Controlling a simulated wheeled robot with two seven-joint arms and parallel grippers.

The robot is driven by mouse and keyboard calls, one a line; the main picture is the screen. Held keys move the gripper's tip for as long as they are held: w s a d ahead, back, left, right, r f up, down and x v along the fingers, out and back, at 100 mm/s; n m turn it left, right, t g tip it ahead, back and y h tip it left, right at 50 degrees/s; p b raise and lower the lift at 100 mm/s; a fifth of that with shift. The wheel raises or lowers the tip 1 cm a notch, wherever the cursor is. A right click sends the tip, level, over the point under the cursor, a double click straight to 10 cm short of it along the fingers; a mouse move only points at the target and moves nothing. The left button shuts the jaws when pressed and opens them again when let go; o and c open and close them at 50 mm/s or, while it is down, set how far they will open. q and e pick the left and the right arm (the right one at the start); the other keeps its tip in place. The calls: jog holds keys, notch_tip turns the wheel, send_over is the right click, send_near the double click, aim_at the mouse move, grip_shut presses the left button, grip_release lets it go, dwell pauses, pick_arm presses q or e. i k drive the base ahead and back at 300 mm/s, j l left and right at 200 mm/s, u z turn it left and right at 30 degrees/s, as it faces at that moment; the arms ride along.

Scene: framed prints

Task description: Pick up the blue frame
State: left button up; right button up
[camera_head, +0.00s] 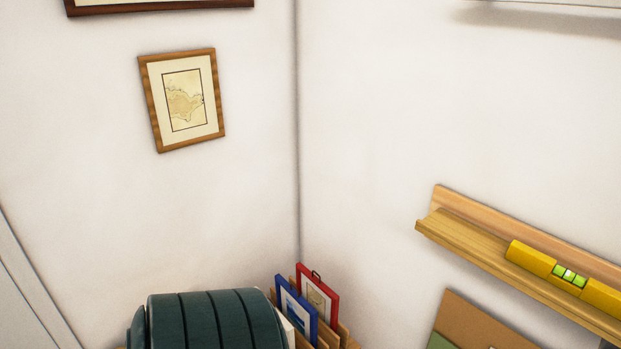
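The blue frame (283,289) stands in a wooden rack (330,341) low in the corner of the room, leaning a little. It holds a small print with a pale mat, and its lower part is hidden at the bottom of the head view. A red frame (333,309) with a hanging loop stands just behind it to the right. Neither of my grippers shows in this view.
A dark green ribbed rounded object (215,318) stands close left of the rack. A wooden ledge (470,235) on the right wall carries a yellow spirit level (530,257). A brown board (467,318) is below it. A wood-framed map print (148,100) hangs tilted on the left wall.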

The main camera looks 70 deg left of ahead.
aim_at(300, 312)
jog(key=u, duration=2.2)
